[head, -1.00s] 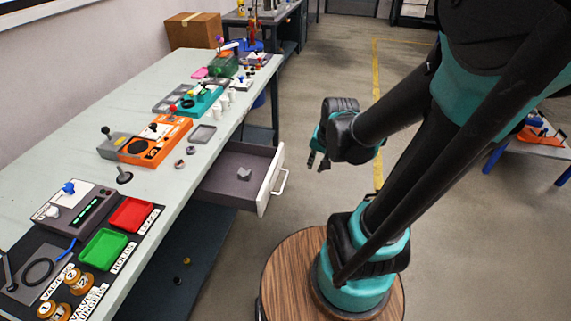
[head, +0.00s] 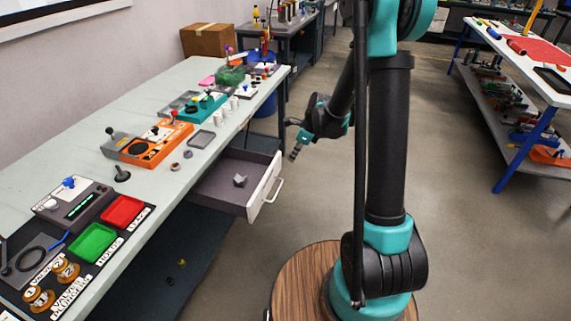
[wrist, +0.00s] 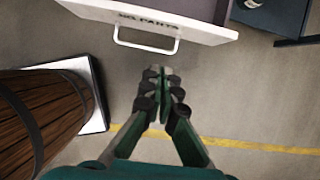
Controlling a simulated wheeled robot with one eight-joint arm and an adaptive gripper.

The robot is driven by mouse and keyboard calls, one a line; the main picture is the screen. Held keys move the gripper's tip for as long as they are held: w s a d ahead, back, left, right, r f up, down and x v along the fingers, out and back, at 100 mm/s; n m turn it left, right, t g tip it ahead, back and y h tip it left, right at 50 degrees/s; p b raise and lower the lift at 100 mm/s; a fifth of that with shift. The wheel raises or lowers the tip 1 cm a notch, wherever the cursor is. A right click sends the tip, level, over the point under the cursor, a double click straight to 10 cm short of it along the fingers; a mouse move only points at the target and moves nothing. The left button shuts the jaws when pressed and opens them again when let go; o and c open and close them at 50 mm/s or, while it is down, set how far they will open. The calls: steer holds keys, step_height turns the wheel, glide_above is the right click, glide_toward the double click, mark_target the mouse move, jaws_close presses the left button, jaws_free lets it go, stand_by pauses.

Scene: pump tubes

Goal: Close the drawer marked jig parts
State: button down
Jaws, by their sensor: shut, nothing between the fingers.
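The drawer (head: 222,190) stands pulled out from under the long workbench, with a small grey part (head: 240,181) lying inside. Its white front (head: 263,187) carries a bar handle (head: 274,190). In the wrist view the drawer front (wrist: 195,22) crosses the top, with a label whose readable part says "PARTS", and the handle (wrist: 146,45) below it. My gripper (head: 293,155) is shut and empty, out beyond the drawer front over the floor. In the wrist view its fingertips (wrist: 158,70) point at the handle, with a visible gap between them.
The workbench (head: 165,195) holds an orange device (head: 150,143), a teal device (head: 195,107), and red (head: 122,211) and green (head: 92,243) trays. A blue-legged table (head: 510,160) stands at right. The floor between is open.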

mark_target(275, 168)
steer(key=shift+w+a+f, duration=0.4)
steer(key=shift+a+f, duration=0.8)
steer(key=shift+f, duration=0.25)
steer(key=shift+w+a+f, duration=0.45)
steer(key=shift+a+f, duration=0.7)
steer(key=shift+f, duration=0.35)
steer(key=shift+w+a+f, duration=0.4)
steer(key=shift+a+f, duration=0.8)
steer(key=shift+f, duration=0.25)
steer(key=w+a, duration=0.4)
steer(key=a, duration=0.7)
steer(key=w+a, duration=0.4)
steer(key=a, duration=0.7)
